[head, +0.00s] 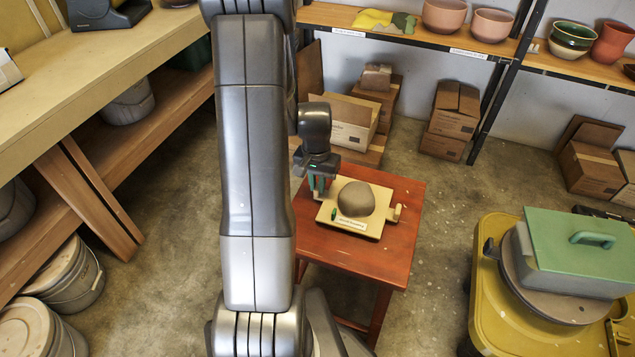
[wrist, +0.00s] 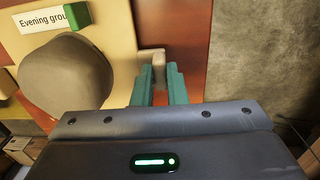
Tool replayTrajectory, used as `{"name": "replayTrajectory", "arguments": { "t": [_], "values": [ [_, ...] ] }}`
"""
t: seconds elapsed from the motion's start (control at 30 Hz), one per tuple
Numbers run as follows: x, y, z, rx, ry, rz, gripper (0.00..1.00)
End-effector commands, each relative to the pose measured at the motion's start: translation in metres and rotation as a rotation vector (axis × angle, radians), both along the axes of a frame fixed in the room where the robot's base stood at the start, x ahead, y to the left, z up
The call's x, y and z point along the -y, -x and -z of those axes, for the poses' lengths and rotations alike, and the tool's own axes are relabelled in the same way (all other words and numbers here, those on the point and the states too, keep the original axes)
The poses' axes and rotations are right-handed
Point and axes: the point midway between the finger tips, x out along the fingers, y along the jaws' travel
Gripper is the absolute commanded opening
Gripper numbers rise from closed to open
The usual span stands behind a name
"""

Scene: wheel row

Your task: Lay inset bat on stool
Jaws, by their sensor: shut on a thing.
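The inset bat (head: 378,229) is a cream square board carrying a rounded grey clay lump (head: 356,198) and a white label. It is over the red-brown stool (head: 390,265); I cannot tell whether it touches the top or hangs just above. My gripper (head: 318,188) is at the bat's left edge in the head view. In the wrist view, the teal fingers of my gripper (wrist: 159,85) are shut on a small pale tab of the bat (wrist: 116,30). Part of the stool is hidden behind my arm.
Cardboard boxes (head: 345,120) lie behind the stool, below a pottery shelf (head: 400,38). A workbench (head: 90,75) runs along the left. Bare floor (head: 445,200) lies between stool and cart.

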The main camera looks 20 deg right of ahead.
Motion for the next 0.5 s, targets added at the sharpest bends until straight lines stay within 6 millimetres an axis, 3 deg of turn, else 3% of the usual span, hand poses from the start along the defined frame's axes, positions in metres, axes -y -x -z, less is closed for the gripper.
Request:
{"name": "replayTrajectory", "arguments": {
  "t": [0.33, 0.37, 0.4, 0.5],
  "values": [
    [0.0003, -0.0004, -0.0009, 0.001, 0.001, -0.001, 0.00],
    [0.0003, -0.0004, -0.0009, 0.001, 0.001, -0.001, 0.16],
    [0.0003, -0.0004, -0.0009, 0.001, 0.001, -0.001, 0.24],
    [0.0002, -0.0003, -0.0007, 0.001, 0.001, -0.001, 0.38]
  ]
}}
